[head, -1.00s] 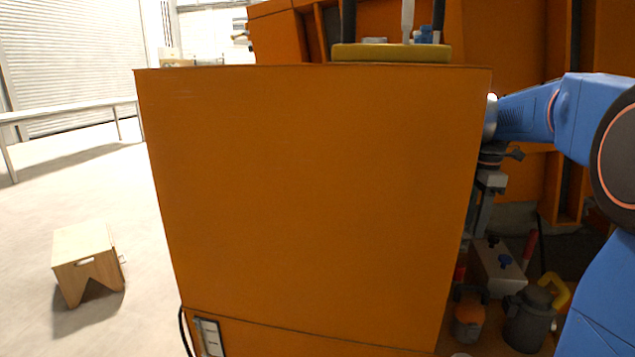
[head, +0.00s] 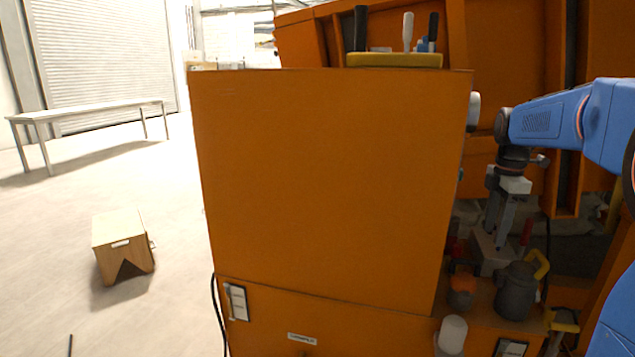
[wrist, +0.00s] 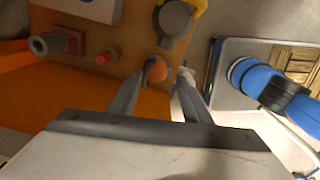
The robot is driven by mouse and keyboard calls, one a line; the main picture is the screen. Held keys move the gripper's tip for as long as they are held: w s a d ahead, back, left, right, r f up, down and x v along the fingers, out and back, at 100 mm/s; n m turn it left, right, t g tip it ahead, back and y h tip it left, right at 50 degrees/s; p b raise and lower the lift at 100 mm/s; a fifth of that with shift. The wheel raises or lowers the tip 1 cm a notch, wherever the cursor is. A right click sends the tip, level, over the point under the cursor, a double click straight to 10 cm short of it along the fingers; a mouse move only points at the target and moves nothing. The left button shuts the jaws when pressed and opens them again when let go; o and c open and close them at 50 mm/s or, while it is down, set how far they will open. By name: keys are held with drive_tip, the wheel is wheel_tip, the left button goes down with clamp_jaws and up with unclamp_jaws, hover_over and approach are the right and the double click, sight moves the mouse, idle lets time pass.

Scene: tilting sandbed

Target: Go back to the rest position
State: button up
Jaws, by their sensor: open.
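My gripper (head: 497,225) hangs at the end of my blue arm, pointing down, to the right of the large orange cabinet panel (head: 330,170). In the wrist view its two fingers (wrist: 155,78) are apart, with nothing held between them. Beyond the fingertips, lower down, is an orange-topped item (wrist: 157,69). A grey canister with a yellow handle (head: 516,290) stands below my gripper in the head view; it also shows in the wrist view (wrist: 175,20).
An orange container (head: 461,290) and a white-topped cylinder (head: 452,335) stand beside the canister. A yellow tray with tools (head: 395,60) sits on the cabinet top. A wooden stool (head: 122,245) and a bench (head: 90,110) stand at left, with open floor around them.

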drive_tip(key=s+a+f+m+t, duration=0.1)
drive_tip(key=s+a+m, duration=0.3)
drive_tip(key=s+a, duration=0.3)
drive_tip(key=s+a+f+m+t, duration=0.15)
drive_tip(key=s+a+m, duration=0.3)
drive_tip(key=s, duration=0.45)
drive_tip(key=s+a+f+m+t, duration=0.1)
drive_tip(key=s+a+f+m, duration=0.1)
drive_tip(key=s+f+m, duration=0.2)
drive_tip(key=s+a+f+m+t, duration=0.1)
drive_tip(key=s+f+m, duration=0.3)
drive_tip(key=s, duration=0.6)
drive_tip(key=shift+a, duration=0.75)
